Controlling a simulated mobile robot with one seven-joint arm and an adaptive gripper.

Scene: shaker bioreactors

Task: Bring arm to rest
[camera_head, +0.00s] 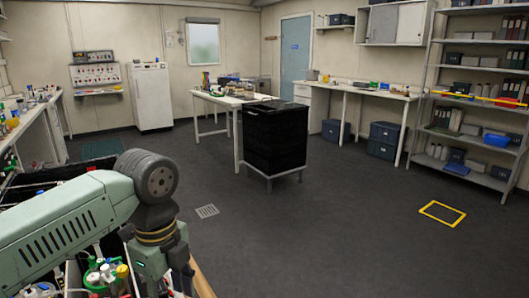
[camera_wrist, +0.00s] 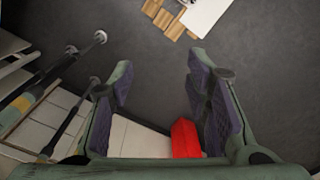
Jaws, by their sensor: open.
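My arm reaches in from the lower left in the head view, bent at a dark joint, its end pointing down at the picture's lower edge. My gripper (camera_wrist: 165,85) shows in the wrist view with its two padded fingers spread apart. No object sits between the fingertips; dark grey floor shows behind them. A red block-like thing (camera_wrist: 185,138) and a pale panel (camera_wrist: 138,138) lie beyond the fingers, low in the wrist view. I cannot tell how far below the gripper they are.
Bottles with coloured caps (camera_head: 105,275) stand close beside my arm. A black cabinet (camera_head: 275,138) on a stand is mid-room by a white table (camera_head: 218,98). Shelving (camera_head: 438,70) lines the right wall. A yellow floor frame (camera_head: 442,213) lies at right; the floor between is clear.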

